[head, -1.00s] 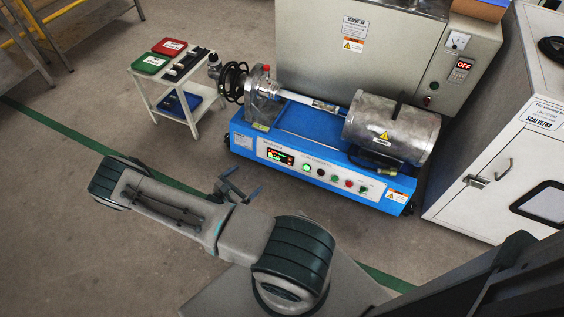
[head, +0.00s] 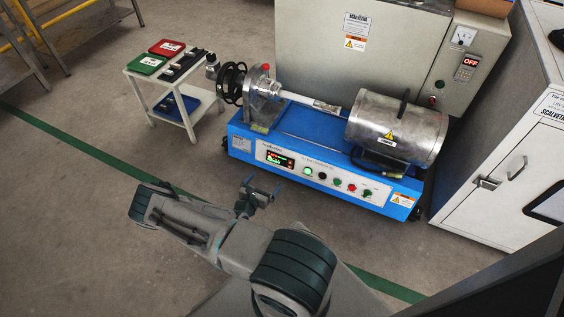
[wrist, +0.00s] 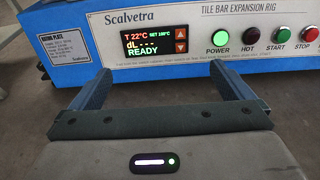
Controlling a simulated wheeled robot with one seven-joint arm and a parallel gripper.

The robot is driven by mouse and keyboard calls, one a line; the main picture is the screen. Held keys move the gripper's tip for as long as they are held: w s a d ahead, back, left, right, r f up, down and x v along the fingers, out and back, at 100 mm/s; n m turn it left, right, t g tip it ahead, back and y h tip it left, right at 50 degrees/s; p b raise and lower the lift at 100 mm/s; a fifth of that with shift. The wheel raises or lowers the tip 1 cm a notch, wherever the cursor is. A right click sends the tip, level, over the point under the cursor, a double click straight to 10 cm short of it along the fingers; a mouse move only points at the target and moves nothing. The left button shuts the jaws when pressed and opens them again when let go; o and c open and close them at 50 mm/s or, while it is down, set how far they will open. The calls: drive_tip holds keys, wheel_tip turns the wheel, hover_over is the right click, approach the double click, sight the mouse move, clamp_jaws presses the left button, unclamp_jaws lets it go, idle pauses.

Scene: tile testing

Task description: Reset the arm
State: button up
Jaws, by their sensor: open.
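My gripper (head: 262,188) is open and empty in the head view, in front of the blue rig (head: 338,185) and apart from it. My arm is folded low at the front of the picture. In the wrist view the two fingers of my gripper (wrist: 172,82) stand apart with nothing between them. Beyond them is the front panel of the blue rig (wrist: 190,15). The green POWER button (wrist: 220,38) looks lit.
A small white side table (head: 187,118) with a green tray (head: 147,65), a red tray (head: 166,48) and a blue tray (head: 178,107) stands left of the rig. A grey cabinet (head: 320,60) is behind, a white cabinet (head: 490,190) at right.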

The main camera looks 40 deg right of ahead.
drive_tip(key=shift+w+d, duration=0.2)
drive_tip(key=shift+d, duration=0.2)
idle(0.4)
drive_tip(key=p+v, duration=0.4)
drive_tip(key=v, duration=0.5)
drive_tip(key=a+r+m+g+y+p, duration=0.2)
drive_tip(key=a+r+m+g+p, duration=0.35)
drive_tip(key=r, duration=1.55)
drive_tip(key=a+r+m+g+y+p, duration=0.25)
drive_tip(key=r+m+p, duration=0.65)
drive_tip(key=r, duration=1.1)
drive_tip(key=s+a+r+m+t+y+p, duration=0.1)
drive_tip(key=s+a+r+m+y+p, duration=0.1)
drive_tip(key=r, duration=1.1)
drive_tip(key=s+a+r+m+t+y+p, duration=0.2)
drive_tip(key=s+r+p, duration=0.5)
drive_tip(key=r, duration=0.7)
drive_tip(key=s+a+r+m+t+y+p, duration=0.2)
drive_tip(key=s+a+r+m+y+p, duration=0.2)
drive_tip(key=r, duration=1)
drive_tip(key=s+a+y+p, duration=0.1)
drive_tip(key=p, duration=0.2)
drive_tip(key=shift+a+y, duration=0.35)
